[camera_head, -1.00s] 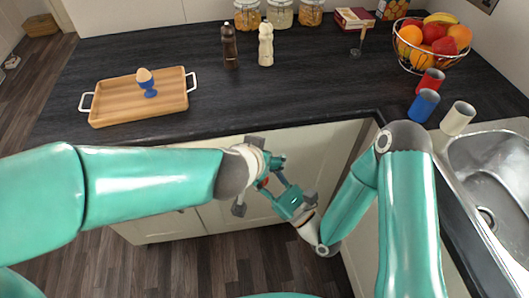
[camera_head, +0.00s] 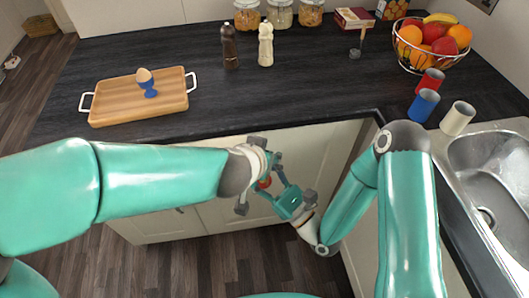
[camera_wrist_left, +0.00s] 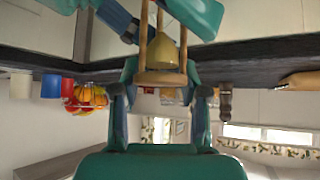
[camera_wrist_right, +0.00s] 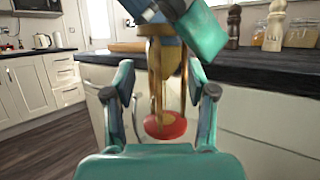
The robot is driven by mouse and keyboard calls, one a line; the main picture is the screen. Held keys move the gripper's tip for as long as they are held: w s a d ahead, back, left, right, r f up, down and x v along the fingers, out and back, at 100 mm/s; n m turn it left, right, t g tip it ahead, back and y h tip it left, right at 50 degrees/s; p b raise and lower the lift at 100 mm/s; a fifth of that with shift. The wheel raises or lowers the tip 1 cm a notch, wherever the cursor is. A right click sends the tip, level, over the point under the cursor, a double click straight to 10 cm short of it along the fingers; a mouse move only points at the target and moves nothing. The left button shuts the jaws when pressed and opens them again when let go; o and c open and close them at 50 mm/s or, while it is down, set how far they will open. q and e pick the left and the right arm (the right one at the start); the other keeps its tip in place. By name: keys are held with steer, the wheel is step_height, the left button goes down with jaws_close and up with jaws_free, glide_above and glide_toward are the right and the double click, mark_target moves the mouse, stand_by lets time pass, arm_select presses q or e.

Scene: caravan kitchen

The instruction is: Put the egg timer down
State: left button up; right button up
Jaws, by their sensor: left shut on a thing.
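The egg timer (camera_head: 264,183) is held in the air in front of the counter, mostly hidden between my two grippers. In the left wrist view it shows a wooden end disc (camera_wrist_left: 160,78), thin posts and a yellowish bulb. In the right wrist view its other end is a red disc (camera_wrist_right: 165,127). My left gripper (camera_head: 260,177) is shut on the timer. My right gripper (camera_head: 274,184) faces it closely, with its fingers apart on both sides of the red end and gaps visible between.
The dark counter (camera_head: 300,90) has a wide clear middle. On it stand a wooden tray (camera_head: 112,112) with an egg in a blue cup (camera_head: 150,88), brown and cream mills (camera_head: 265,45), a fruit basket (camera_head: 430,45) and several cups (camera_head: 424,104). A sink (camera_head: 500,165) is at right.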

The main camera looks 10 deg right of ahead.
steer(key=shift+o, duration=0.8)
steer(key=shift+d+f, duration=0.1)
